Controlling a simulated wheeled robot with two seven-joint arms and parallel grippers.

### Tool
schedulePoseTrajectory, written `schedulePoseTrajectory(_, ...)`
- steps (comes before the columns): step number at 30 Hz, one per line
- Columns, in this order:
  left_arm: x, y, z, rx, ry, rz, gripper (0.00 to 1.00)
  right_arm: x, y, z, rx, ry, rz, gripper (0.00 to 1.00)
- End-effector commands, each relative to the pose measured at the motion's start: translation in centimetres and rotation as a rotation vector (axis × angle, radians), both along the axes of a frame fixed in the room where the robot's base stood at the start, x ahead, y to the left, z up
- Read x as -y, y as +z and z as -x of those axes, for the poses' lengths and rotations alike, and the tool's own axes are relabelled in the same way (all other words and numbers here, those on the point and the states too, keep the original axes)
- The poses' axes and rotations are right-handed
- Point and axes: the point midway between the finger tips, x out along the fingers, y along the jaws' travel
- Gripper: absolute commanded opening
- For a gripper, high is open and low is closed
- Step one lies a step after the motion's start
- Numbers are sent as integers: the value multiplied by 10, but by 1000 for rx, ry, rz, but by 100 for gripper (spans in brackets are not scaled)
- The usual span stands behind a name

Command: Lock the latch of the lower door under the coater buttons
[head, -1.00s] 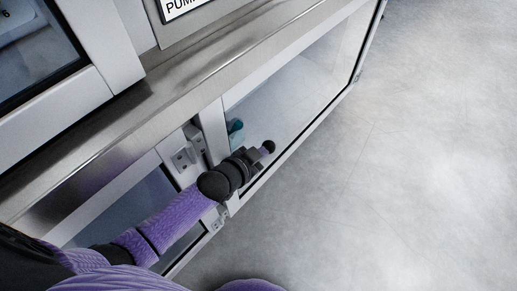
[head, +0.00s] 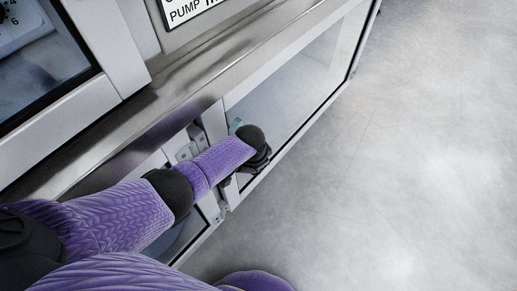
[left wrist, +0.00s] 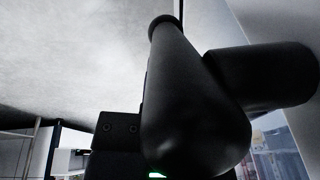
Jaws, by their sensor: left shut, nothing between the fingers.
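The lower cabinet has a right lower door (head: 310,75) with a clear pane in a grey frame. A left lower door (head: 185,240) is mostly behind my left arm. Metal fittings (head: 186,150) sit on the post between the doors; I cannot tell whether they include the latch or are only hinges. A small teal part (head: 236,125) shows just past the post, partly hidden by my wrist. My left gripper (head: 260,162) is shut and empty, low in front of the right door near the post. In the left wrist view, large black parts of mine block most of the scene. My right gripper is not seen.
A steel ledge (head: 160,115) runs above the lower doors. Above it are a framed window (head: 50,60) and a sign reading PUMP (head: 192,12). The grey floor (head: 420,150) on the right is clear.

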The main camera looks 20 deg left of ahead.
Motion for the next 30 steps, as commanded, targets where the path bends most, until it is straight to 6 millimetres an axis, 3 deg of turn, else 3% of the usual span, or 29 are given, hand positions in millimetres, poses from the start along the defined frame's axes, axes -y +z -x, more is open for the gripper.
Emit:
schedulePoseTrajectory(15, -6, -21, 16, -366, 1, -131, 0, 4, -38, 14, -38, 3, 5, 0)
schedulePoseTrajectory(30, -8, -21, 21, -472, 0, -172, 0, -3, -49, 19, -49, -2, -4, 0)
